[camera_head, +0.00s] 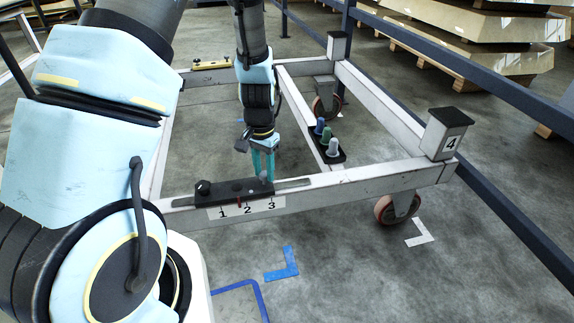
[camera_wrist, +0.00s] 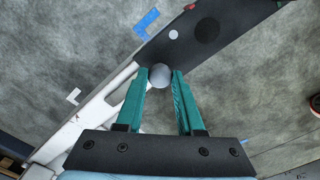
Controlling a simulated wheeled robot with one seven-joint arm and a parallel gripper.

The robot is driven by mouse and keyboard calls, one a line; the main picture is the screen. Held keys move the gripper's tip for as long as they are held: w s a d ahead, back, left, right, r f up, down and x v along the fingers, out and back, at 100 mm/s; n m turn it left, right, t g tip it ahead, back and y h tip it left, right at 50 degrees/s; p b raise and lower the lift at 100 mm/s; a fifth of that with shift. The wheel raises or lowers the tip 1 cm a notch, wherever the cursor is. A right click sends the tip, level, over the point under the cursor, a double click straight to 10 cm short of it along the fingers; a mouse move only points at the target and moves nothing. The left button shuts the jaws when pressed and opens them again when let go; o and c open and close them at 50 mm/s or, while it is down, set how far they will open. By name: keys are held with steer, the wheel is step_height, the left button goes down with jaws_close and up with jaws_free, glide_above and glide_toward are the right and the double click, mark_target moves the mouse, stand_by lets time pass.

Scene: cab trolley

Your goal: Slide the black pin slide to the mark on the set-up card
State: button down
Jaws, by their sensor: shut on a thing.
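The black pin slide (camera_head: 222,193) is a long dark plate on top of the trolley's near beam. It has a black round knob at its left end and a grey round-headed knob (camera_head: 264,177) near its right end. The white set-up card (camera_head: 258,207) on the beam's front face reads 1, 2, 3, with a red mark (camera_head: 239,203) just left of the 2. My gripper (camera_head: 263,172) points down at the grey knob, near the 3. In the wrist view, its teal fingertips (camera_wrist: 161,76) are shut on the grey knob, one each side.
The grey trolley frame (camera_head: 370,176) has a corner post labelled 4 (camera_head: 446,134) at right. A black holder with several coloured pegs (camera_head: 326,140) sits on the middle bar. A blue rail stands at right.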

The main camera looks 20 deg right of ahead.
mark_target(245, 186)
steer(key=a, duration=0.5)
steer(key=shift+w+a, duration=0.3)
steer(key=shift+w, duration=0.05)
steer(key=c, duration=0.5)
jaws_free()
steer(key=shift+c, duration=0.2)
step_height(245, 186, up, 11)
steer(key=p, duration=0.2)
steer(key=shift+p, duration=0.4)
steer(key=shift+f, duration=0.1)
